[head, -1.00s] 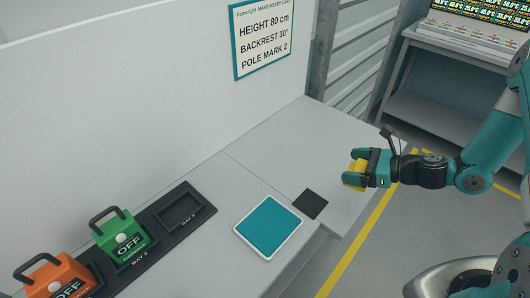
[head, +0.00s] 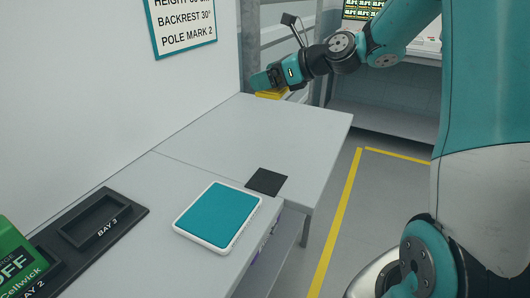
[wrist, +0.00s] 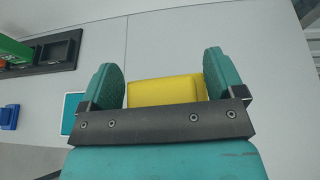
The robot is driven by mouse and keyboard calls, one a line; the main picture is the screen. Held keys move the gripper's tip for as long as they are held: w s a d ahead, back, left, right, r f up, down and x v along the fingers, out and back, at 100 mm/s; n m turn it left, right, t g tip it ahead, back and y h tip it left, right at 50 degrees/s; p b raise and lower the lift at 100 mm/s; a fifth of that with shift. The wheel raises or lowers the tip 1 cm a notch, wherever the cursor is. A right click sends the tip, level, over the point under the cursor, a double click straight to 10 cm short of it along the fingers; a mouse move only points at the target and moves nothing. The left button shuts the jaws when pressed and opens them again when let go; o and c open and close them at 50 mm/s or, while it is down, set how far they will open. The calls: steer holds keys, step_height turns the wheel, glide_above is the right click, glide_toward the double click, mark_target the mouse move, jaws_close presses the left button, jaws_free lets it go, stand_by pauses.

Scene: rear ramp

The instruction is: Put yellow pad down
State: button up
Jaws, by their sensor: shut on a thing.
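The yellow pad (head: 272,94) shows below my gripper (head: 266,82) at the far end of the grey worktop (head: 240,125), near the wall. In the wrist view the yellow pad (wrist: 165,91) sits between the two teal fingers of my gripper (wrist: 162,76), which is shut on it. The pad is partly hidden by the fingers in the head view. I cannot tell whether its underside touches the worktop or hangs just above it.
A teal pad in a white tray (head: 182,228) and a black square (head: 266,181) lie on the nearer worktop. A black bay rack (head: 125,225) with an empty BAY 3 and a green block (head: 18,262) are at left. The worktop's middle is clear.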

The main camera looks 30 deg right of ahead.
mark_target(267, 154)
steer(key=shift+s+a+r+m+h+b, duration=0.2)
steer(key=shift+a+r+m+h+b, duration=0.1)
steer(key=shift+r+b, duration=0.45)
step_height(267, 154, down, 20)
steer(key=b, duration=0.4)
steer(key=shift+r+b, duration=0.25)
steer(key=shift+b, duration=0.05)
steer(key=shift+f, duration=0.1)
steer(key=o, duration=0.7)
